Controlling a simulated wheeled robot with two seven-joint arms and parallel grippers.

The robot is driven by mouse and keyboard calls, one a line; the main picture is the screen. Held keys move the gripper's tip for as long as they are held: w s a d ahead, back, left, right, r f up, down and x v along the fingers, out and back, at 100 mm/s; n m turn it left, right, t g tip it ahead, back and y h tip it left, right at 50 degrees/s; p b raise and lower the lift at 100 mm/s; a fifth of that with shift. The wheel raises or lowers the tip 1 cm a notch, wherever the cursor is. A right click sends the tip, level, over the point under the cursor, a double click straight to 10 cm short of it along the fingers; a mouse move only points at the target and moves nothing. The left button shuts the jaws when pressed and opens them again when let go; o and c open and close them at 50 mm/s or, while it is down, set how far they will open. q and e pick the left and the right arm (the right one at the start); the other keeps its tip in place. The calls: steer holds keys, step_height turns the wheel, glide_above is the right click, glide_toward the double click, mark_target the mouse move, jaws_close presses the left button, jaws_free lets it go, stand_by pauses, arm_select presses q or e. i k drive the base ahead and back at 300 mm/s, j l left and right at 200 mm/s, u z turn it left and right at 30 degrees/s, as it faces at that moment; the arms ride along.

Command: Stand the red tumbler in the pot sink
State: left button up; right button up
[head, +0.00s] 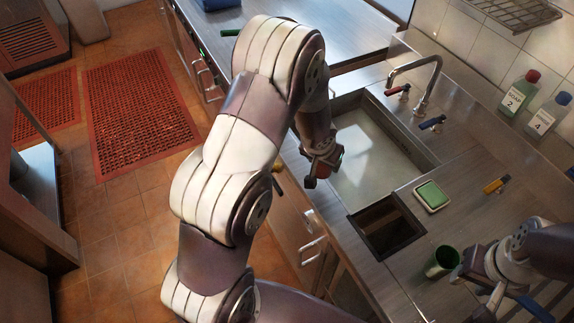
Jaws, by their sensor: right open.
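The pot sink (412,150) is the large steel basin under the tap, with a pale, watery-looking floor. My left gripper (322,168) is at its front left edge, pointing down, partly hidden by its own wrist. A red patch between its fingers looks like the red tumbler (321,170), held at about the height of the rim; most of it is hidden. My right gripper (473,287) is open at the lower right, over the counter. A green tumbler (443,262) is just left of its fingers; I cannot tell whether they touch.
A smaller dark basin (360,222) lies nearer than the pot sink. A green sponge on a dish (433,196), a yellow-handled item (496,185) and two soap bottles (519,93) (548,117) are on the right. The tap (430,82) arches over the back rim. Floor mats lie left.

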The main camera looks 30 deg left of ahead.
mark_target(356, 195)
steer(key=j+u, duration=0.2)
steer(key=j, duration=0.3)
steer(key=i+j+z, duration=0.1)
steer(key=z, duration=0.35)
steer(key=i+j+z, duration=0.1)
steer(key=j+z, duration=0.15)
steer(key=z, duration=0.2)
steer(key=j+z, duration=0.2)
steer(key=z, duration=0.2)
steer(key=j+z, duration=0.25)
steer(key=z, duration=0.2)
